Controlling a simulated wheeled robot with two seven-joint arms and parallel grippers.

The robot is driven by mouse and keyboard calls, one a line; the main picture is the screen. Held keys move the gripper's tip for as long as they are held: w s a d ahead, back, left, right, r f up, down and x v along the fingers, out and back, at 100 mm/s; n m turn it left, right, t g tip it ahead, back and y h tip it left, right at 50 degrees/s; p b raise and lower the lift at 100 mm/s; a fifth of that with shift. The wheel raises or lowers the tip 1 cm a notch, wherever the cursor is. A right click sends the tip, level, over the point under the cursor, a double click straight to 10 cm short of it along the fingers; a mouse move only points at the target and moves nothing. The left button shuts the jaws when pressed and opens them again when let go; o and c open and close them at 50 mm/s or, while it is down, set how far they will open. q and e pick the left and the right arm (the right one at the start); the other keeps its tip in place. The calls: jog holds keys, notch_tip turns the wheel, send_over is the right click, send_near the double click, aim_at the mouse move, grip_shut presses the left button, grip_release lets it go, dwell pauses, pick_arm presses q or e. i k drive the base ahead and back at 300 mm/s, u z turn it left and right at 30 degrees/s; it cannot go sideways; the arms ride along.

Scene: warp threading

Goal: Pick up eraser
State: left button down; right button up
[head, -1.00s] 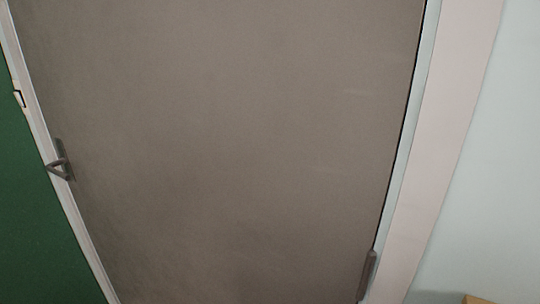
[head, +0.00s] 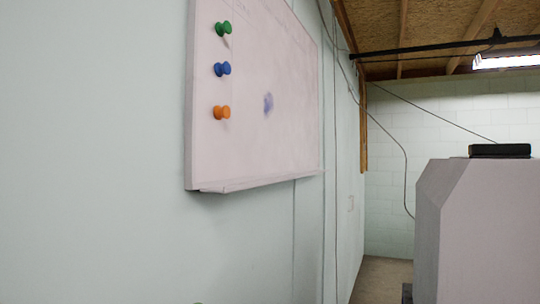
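Neither of my grippers shows in the head view.
Green (head: 223,28), blue (head: 222,69) and orange (head: 222,112) round magnets sit on the whiteboard. Its lower ledge (head: 240,184) juts from the wall (head: 90,150). A strip of open floor (head: 382,280) runs between wall and cabinet. Cables hang beyond the board.

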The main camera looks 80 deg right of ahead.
aim_at(505, 150)
jog(key=z, duration=3.75)
